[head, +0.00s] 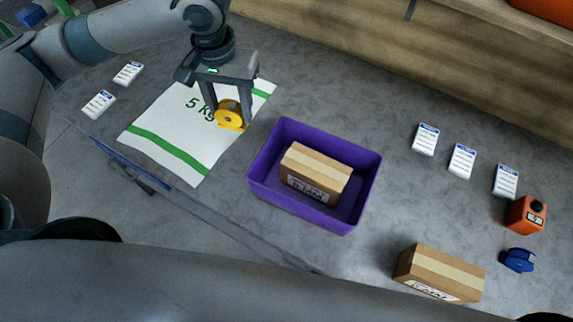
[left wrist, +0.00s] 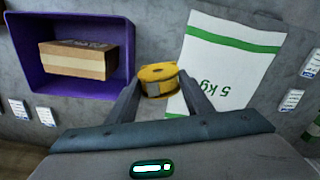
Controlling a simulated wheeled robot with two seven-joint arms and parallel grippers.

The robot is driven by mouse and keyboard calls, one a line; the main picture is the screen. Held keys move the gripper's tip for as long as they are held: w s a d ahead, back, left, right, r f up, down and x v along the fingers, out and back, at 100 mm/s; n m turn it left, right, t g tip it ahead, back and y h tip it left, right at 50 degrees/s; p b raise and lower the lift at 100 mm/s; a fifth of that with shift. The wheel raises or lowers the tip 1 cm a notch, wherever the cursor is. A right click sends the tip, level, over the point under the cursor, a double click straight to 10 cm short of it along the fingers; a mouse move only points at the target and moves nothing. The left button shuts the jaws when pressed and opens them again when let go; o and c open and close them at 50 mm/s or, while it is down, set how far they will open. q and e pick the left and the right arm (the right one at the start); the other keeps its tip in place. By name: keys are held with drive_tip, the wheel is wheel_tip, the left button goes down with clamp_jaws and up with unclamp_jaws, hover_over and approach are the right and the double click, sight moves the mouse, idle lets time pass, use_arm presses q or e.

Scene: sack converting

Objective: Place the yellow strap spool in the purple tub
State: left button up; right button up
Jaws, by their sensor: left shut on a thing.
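The yellow strap spool (head: 229,115) is held between the fingers of my left gripper (head: 229,112), over the right edge of the white sack. In the left wrist view the spool (left wrist: 158,78) sits between the fingertips (left wrist: 160,88). My left gripper is shut on it. The purple tub (head: 268,205) stands just to the right of the spool in the head view, and it shows at upper left in the left wrist view (left wrist: 128,50). A cardboard box (head: 315,172) lies inside the tub, with bare floor around it. My right gripper is not in view.
The white 5 kg sack (head: 170,130) with green stripes lies flat. Another cardboard box (head: 438,272), a blue tape-like item (head: 517,260) and an orange device (head: 526,215) are at right. Several white label cards lie on the grey table (head: 350,110). A wooden panel runs along the back.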

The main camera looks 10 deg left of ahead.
use_arm(q)
drive_tip(key=shift+w+a, duration=0.15)
drive_tip(key=shift+a, duration=0.3)
drive_tip(key=shift+r, duration=0.1)
drive_tip(key=shift+d, duration=0.15)
drive_tip(key=s+d+r+m+p, duration=0.1)
drive_tip(key=s+d+r, duration=0.1)
drive_tip(key=d, duration=0.8)
drive_tip(key=s+d+r+m+p, duration=0.1)
drive_tip(key=s+d, duration=0.3)
drive_tip(key=d, duration=0.6)
drive_tip(key=s+d+r+m+p, duration=0.1)
drive_tip(key=s+d+r+p, duration=0.1)
drive_tip(key=d, duration=0.8)
drive_tip(key=shift+s+d+r, duration=0.3)
drive_tip(key=shift+s+r, duration=0.05)
drive_tip(key=shift+s, duration=0.45)
